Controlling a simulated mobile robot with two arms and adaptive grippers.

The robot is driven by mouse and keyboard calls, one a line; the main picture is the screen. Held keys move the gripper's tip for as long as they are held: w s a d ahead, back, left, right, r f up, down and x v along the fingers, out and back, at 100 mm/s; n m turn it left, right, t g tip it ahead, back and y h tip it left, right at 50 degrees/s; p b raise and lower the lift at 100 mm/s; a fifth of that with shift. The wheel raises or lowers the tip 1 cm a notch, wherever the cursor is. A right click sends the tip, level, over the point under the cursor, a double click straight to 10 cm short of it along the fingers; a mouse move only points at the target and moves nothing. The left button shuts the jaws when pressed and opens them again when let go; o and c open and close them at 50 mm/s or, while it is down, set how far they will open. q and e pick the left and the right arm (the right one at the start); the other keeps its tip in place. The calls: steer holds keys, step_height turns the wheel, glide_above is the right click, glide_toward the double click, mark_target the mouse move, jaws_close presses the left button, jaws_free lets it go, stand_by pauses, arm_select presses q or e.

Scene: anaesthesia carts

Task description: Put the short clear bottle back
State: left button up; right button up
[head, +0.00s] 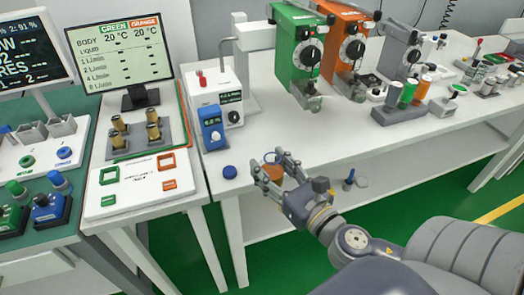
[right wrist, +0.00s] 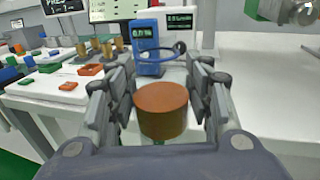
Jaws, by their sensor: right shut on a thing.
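My right gripper (head: 272,160) is shut on an orange-brown cylinder (head: 273,173), held over the front edge of the white table. In the right wrist view the cylinder (right wrist: 162,108) stands about upright between the two fingers, its round flat top toward the camera. Its lower part is mostly hidden by the gripper, and I cannot tell whether it is a cap on the short clear bottle. No other short clear bottle can be made out for sure. My left gripper is not in view.
Green (head: 297,55) and orange (head: 345,50) vaporizers stand at the back. A grey rack (head: 400,108) holds bottles. The table's middle is clear.

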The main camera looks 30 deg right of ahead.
steer(key=w+d, duration=0.1)
steer(key=w, duration=0.2)
steer(key=w+d, duration=0.2)
steer(key=w, duration=0.2)
steer(key=w+d+f+p, duration=0.1)
steer(key=w+d, duration=0.1)
steer(key=w, duration=0.1)
steer(key=shift+w+d, duration=0.15)
steer(key=shift+f+b, duration=0.6)
steer(key=shift+f, duration=1.05)
steer(key=shift+f, duration=0.25)
steer(key=o, duration=1.1)
steer(key=shift+r, duration=0.1)
